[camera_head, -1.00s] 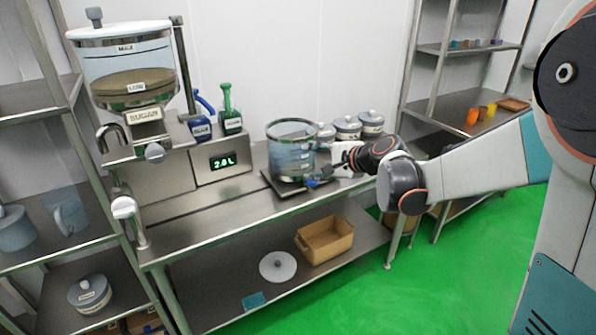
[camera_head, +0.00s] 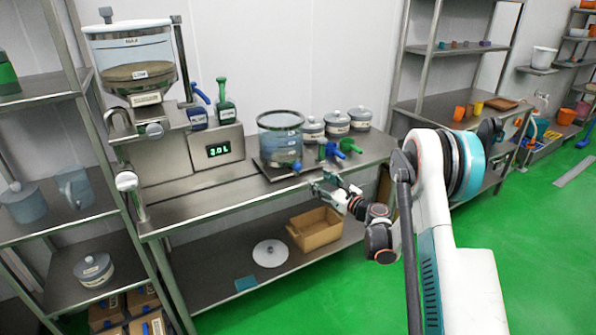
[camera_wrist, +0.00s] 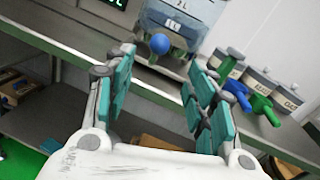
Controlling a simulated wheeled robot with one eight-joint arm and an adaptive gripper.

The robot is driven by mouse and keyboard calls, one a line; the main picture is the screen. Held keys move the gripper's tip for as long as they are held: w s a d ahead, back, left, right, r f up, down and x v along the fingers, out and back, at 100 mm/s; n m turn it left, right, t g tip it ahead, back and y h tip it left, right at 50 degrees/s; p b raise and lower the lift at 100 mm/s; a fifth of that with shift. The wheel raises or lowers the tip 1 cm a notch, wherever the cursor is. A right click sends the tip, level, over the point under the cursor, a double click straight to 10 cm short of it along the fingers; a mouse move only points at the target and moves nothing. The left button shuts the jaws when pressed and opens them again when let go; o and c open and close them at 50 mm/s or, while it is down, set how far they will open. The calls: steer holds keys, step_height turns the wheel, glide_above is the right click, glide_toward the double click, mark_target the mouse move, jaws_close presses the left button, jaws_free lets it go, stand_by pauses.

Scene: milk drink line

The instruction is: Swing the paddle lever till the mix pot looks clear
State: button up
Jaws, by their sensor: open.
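The mix pot (camera_head: 281,136) is a clear round vessel with a dark rim on a dark base plate on the bench. Its contents look pale blue-grey; I cannot judge how evenly mixed they are. A blue knob (camera_head: 297,167) sits low on its front; in the wrist view the knob (camera_wrist: 160,43) is a round blue ball. I cannot tell whether this is the paddle lever. My gripper (camera_head: 326,186) is open and empty, in front of the bench edge, below and right of the pot. In the wrist view its teal fingers (camera_wrist: 158,72) stand apart, with the knob beyond them.
Green and blue handles (camera_head: 345,147) stick out right of the pot, before several lidded grey jars (camera_head: 337,122). A hopper (camera_head: 128,60) stands left, above a display (camera_head: 218,149) reading 3.0 L. A tan bin (camera_head: 316,230) and white disc (camera_head: 271,253) lie on the lower shelf.

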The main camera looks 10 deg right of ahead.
mark_target(301, 169)
steer(key=b+x, duration=0.3)
steer(key=x, duration=0.9)
steer(key=shift+w+f, duration=0.1)
steer(key=shift+x, duration=0.8)
steer(key=shift+a, duration=0.1)
jaws_close()
